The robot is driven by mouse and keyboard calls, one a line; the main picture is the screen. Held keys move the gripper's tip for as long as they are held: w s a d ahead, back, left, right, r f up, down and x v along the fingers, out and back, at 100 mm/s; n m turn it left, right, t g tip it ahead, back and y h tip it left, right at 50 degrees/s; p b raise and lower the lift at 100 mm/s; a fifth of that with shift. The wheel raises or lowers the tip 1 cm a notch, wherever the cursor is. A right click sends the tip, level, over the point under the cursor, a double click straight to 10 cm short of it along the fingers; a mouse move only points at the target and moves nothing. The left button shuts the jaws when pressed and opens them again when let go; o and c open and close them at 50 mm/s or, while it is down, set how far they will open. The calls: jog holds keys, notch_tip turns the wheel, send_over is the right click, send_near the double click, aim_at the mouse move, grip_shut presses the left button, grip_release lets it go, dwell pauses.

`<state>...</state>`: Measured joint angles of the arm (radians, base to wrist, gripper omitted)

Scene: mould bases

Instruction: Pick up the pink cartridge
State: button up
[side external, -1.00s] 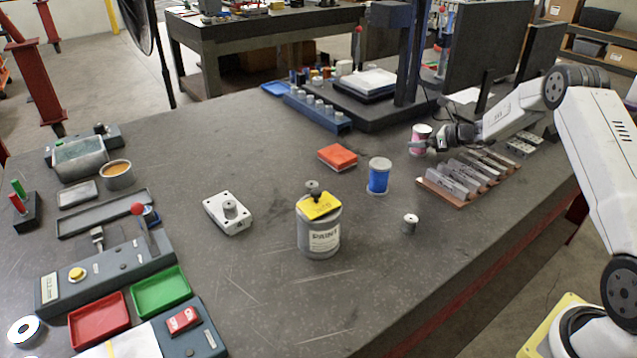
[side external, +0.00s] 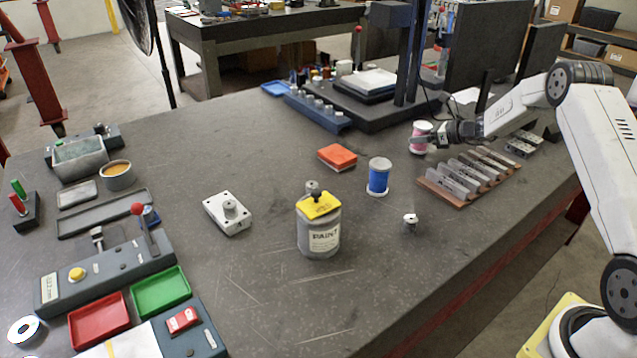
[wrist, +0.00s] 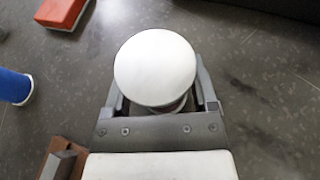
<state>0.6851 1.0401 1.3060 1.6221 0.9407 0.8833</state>
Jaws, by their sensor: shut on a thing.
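The pink cartridge (side external: 420,137) is a small spool shape with white ends, upright at the far right of the bench in the side view. My gripper (side external: 432,141) reaches it from the right and is shut on it. In the wrist view the cartridge's round white top (wrist: 155,68) fills the space between the two fingers of my gripper (wrist: 160,100). The top hides most of its pink body there. I cannot tell clearly whether its base touches the bench.
A blue cartridge (side external: 378,177) stands to the left, near an orange-red block (side external: 337,157). A wooden rack (side external: 437,190) of grey metal bars lies just in front of my gripper. A dark press stand (side external: 385,118) is behind. The bench middle (side external: 270,180) has free room.

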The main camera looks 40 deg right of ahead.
notch_tip(320, 180, up, 2)
jog(key=shift+r, duration=0.15)
jog(key=s+a+r, duration=0.2)
jog(key=s+r, duration=0.3)
jog(key=s, duration=0.1)
jog(key=s+a+r, duration=0.3)
jog(key=s+r, duration=0.1)
jog(key=s, duration=0.3)
jog(key=shift+a+r, duration=0.25)
jog(key=shift+r, duration=0.1)
jog(key=shift+w+a, duration=0.1)
jog(key=shift+w, duration=0.05)
